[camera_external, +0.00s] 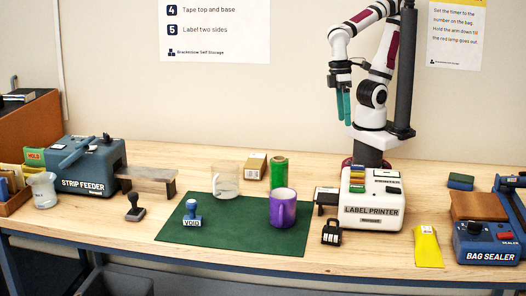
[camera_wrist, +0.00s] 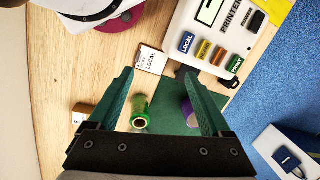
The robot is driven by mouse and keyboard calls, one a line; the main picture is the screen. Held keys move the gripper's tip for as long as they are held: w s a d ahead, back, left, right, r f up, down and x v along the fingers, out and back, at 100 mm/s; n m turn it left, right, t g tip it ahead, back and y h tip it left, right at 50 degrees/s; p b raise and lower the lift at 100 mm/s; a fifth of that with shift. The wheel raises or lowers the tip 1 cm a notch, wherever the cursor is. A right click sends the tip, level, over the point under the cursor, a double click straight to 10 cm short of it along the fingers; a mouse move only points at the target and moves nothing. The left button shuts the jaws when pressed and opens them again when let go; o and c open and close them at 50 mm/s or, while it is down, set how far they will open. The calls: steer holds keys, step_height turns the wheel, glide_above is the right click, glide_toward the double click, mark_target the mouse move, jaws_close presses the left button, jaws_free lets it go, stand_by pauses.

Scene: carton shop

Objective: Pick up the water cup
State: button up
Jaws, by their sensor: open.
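Three cup-like vessels show in the external view. A small translucent cup (camera_external: 42,190) stands at the far left beside the strip feeder. A clear glass mug (camera_external: 225,181) stands at the back of the green mat, and a purple mug (camera_external: 282,207) stands on its right part. I cannot tell for certain which is the water cup. My gripper (camera_external: 343,106) hangs high above the back right of the bench, fingers down, apart from all three. In the wrist view its teal fingers (camera_wrist: 157,78) are spread and empty. The purple mug (camera_wrist: 188,112) is partly hidden behind one finger there.
The green mat (camera_external: 240,232) also bears a blue VOID stamp (camera_external: 192,219). A green roll (camera_external: 279,172) stands behind the purple mug. The strip feeder (camera_external: 85,165), a small raised shelf (camera_external: 147,177) and a dark stamp (camera_external: 135,210) are left; the label printer (camera_external: 372,211) is right.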

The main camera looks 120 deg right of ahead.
steer(key=w+d+r+m, duration=0.1)
steer(key=w+d, duration=0.1)
steer(key=w, duration=0.5)
steer(key=w+d+r, duration=0.2)
steer(key=w, duration=0.5)
steer(key=m+h, duration=0.2)
glide_above(223, 183)
steer(key=w, duration=0.2)
step_height(223, 183, down, 9)
steer(key=f, duration=1.5)
steer(key=shift+w+d+f, duration=0.15)
steer(key=shift+d+f, duration=0.1)
steer(key=shift+f, duration=0.15)
jaws_close()
